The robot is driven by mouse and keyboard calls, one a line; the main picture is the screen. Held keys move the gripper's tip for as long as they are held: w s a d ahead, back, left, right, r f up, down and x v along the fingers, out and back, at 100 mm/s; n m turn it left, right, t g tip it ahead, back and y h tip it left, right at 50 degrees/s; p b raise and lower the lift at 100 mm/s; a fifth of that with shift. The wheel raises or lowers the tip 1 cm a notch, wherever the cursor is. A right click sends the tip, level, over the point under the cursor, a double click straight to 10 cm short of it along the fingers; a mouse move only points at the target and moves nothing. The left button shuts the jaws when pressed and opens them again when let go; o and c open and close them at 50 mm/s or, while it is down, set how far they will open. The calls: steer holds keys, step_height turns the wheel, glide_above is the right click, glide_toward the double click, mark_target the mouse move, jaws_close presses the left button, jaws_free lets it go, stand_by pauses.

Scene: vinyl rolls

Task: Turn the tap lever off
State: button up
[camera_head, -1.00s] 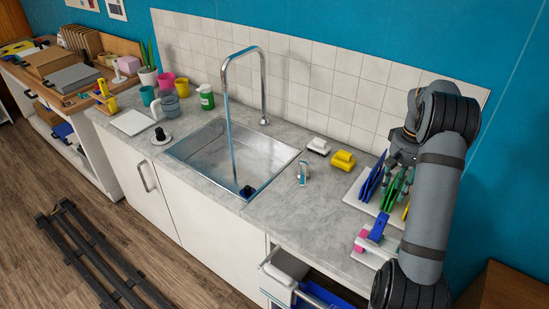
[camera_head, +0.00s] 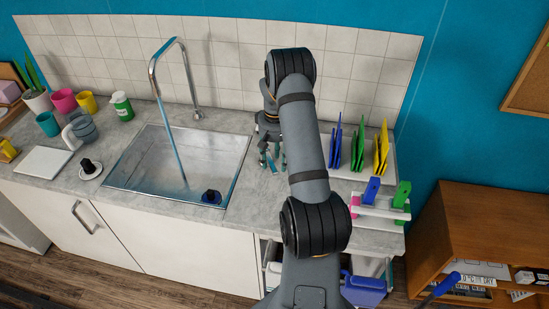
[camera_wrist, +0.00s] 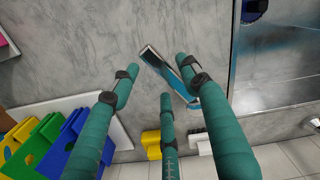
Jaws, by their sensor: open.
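The tap lever (camera_wrist: 172,76) is a small chrome and blue piece on the grey counter right of the sink; in the head view my gripper covers it or nearly so. The tall chrome tap (camera_head: 183,80) arches over the sink (camera_head: 215,150), and a bluish stream of water (camera_head: 174,143) falls from its spout into the basin. My gripper (camera_head: 270,160) hangs over the counter at the lever. In the wrist view my gripper (camera_wrist: 157,80) is open, its teal fingers spread around the lever. I cannot tell whether any finger touches it.
A rack with blue, green and yellow boards (camera_head: 358,150) stands right of my arm. A yellow block (camera_wrist: 151,143) lies near the tiled wall, close to my fingers. Cups and a green jar (camera_head: 121,106) stand left of the sink.

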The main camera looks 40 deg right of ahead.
steer(key=shift+w+a+f, duration=0.15)
steer(key=shift+w, duration=0.05)
steer(key=shift+c, duration=0.9)
jaws_close()
